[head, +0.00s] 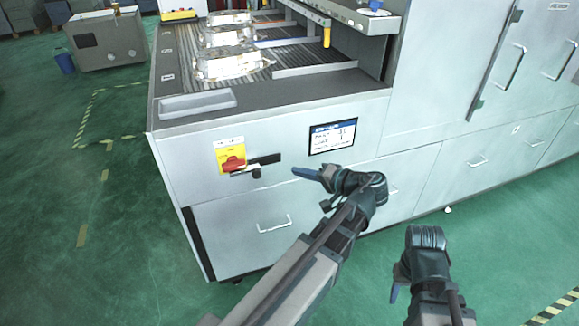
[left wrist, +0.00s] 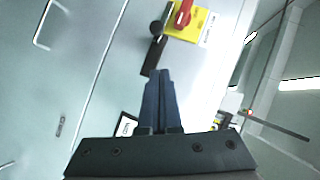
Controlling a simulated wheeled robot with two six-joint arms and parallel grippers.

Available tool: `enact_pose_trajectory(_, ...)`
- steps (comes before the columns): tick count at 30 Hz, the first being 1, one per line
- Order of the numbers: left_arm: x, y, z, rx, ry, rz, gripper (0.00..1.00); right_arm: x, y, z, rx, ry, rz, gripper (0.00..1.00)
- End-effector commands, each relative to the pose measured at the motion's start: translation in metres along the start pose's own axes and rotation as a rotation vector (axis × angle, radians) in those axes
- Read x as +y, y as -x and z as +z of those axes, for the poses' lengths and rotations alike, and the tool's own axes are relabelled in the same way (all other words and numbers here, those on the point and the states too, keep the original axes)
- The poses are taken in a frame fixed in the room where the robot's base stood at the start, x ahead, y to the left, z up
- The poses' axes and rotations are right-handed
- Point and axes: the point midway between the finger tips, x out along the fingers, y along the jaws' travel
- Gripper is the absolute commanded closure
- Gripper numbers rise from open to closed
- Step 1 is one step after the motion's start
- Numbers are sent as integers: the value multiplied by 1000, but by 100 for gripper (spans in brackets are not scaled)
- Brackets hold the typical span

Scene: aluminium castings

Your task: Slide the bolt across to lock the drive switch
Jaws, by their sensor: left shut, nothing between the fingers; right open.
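The drive switch (head: 233,163) is a red rotary handle on a yellow plate on the machine's grey front panel; it also shows at the top of the left wrist view (left wrist: 184,12). Just right of it is a dark slotted strip (head: 268,159) with the bolt's black knob (head: 257,173) at its lower side. A pale bar reaches from the knob onto the yellow plate's lower edge. In the left wrist view the knob (left wrist: 156,27) is beside the plate. My left gripper (head: 296,171) is shut and empty, right of the knob and apart from it. My right gripper (head: 394,292) is open, low at the right.
A display screen (head: 332,136) is on the panel above my left gripper. A drawer handle (head: 274,225) sticks out below. Shiny castings (head: 232,62) lie on the conveyor above.

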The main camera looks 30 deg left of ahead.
Motion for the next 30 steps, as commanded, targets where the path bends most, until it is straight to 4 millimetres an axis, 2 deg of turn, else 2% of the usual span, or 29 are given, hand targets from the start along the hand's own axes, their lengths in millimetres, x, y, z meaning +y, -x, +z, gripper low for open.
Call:
enact_pose_trajectory(1, -1, 6, -1, 2, -1, 1, 100, 0, 3, 0, 0, 0, 0, 50)
enact_pose_trajectory(6, 0, 15, 0, 0, 0, 0, 100, 0, 5, 0, 0, 0, 0, 50)
enact_pose_trajectory(23, 0, 16, 1, -1, -2, 6, 100, 0, 6, 0, 0, 0, 0, 50)
enact_pose_trajectory(26, 6, 24, 7, -16, -24, 69, 100, 1, 15, 1, 0, 0, 0, 50)
enact_pose_trajectory(29, 21, 44, 23, -50, -82, 220, 100, 3, 32, 2, 0, 0, 0, 50)
enact_pose_trajectory(30, 30, 56, 32, -65, -114, 302, 100, 4, 40, 2, 0, 0, 0, 50)
